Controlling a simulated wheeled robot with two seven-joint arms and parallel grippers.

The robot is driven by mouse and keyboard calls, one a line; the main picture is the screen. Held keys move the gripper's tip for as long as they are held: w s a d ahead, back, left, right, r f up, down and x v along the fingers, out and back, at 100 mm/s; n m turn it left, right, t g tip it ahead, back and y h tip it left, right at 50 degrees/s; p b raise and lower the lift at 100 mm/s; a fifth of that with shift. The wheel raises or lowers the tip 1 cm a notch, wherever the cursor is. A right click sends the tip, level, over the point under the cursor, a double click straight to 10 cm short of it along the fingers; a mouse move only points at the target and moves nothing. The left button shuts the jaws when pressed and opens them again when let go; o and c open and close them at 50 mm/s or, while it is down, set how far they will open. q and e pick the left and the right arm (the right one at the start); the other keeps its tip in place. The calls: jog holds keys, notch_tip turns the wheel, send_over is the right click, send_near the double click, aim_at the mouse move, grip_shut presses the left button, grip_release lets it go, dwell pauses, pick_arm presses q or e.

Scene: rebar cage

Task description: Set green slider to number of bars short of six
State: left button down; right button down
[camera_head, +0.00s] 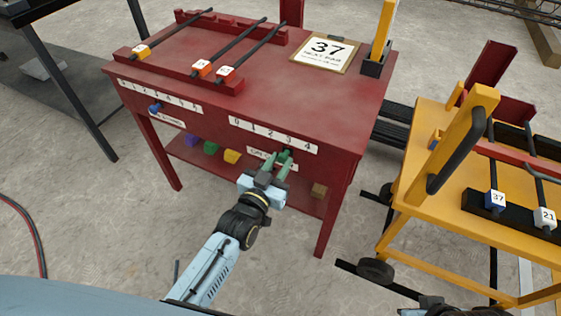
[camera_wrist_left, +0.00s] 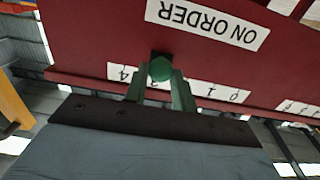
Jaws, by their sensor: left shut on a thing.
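The green slider (camera_head: 286,155) is a green knob on the front of the red table, below a white scale (camera_head: 300,144) numbered 0 to 4. It sits near the 3. My left gripper (camera_head: 276,164) is shut on the knob. The wrist view also shows the green knob (camera_wrist_left: 161,68) between the fingers, which hide part of the scale. An ON ORDER label (camera_wrist_left: 205,22) lies on the far side of the knob there.
A blue slider (camera_head: 155,108) has its own scale at the front left. A sign (camera_head: 325,50) reads 37, NEXT BAR. Coloured blocks (camera_head: 211,147) sit on the lower shelf. A yellow cart (camera_head: 420,220) at the right holds bars tagged 37 (camera_head: 495,200) and 21.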

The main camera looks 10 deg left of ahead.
pick_arm(q)
jog(key=c, duration=1.1)
grip_release()
jog(key=shift+c, duration=0.2)
jog(key=shift+s, duration=0.2)
jog(key=p+v, duration=0.4)
jog(key=v, duration=0.9)
pick_arm(e)
jog(key=d+f, duration=0.3)
jog(key=f, duration=0.6)
jog(key=shift+s+d+f+g+h, duration=0.2)
jog(key=shift+d+g+h, duration=0.1)
jog(key=shift+d+h, duration=0.1)
pick_arm(q)
jog(key=shift+a, duration=0.1)
